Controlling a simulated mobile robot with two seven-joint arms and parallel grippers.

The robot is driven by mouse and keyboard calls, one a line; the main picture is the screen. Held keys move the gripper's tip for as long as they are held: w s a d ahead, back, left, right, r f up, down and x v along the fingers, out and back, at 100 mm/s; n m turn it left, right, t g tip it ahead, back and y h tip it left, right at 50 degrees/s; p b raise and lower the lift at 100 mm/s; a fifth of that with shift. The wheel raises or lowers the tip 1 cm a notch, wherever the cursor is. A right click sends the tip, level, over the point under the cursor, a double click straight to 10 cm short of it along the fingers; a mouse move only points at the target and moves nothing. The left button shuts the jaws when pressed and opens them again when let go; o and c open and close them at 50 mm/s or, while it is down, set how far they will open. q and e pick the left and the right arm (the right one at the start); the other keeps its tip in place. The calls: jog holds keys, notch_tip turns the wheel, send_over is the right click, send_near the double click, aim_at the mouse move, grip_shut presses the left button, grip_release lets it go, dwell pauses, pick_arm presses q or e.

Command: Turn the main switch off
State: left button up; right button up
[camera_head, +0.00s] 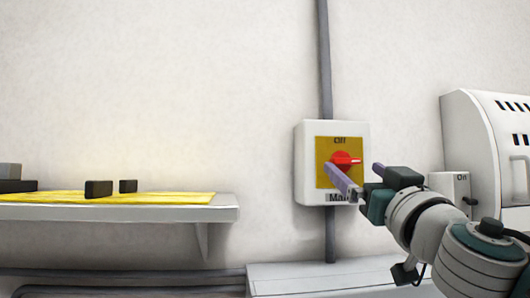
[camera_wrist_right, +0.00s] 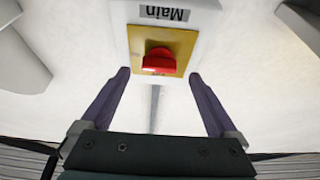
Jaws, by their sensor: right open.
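The main switch is a white box (camera_head: 308,165) on the wall with a yellow plate and a red knob (camera_head: 343,159). The knob's handle and pale mark point to the right, while "Off" is printed above it; a "Main" label is below, partly covered. The red knob also shows in the right wrist view (camera_wrist_right: 158,60), where the box appears upside down. My right gripper (camera_head: 353,168) is open and empty in front of the switch. Its two purple fingers (camera_wrist_right: 160,75) are on either side of the knob, with visible gaps. My left gripper is out of view.
A shelf (camera_head: 225,212) with a yellow surface and small dark blocks (camera_head: 100,188) is at the left. A white slotted machine (camera_head: 475,140) and a smaller box (camera_head: 450,187) are at the right. A grey conduit (camera_head: 324,60) runs vertically behind the switch.

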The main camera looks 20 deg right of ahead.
aim_at(348, 164)
jog(key=shift+p+x, duration=0.55)
jog(key=shift+x, duration=1.05)
jog(key=c, duration=1.4)
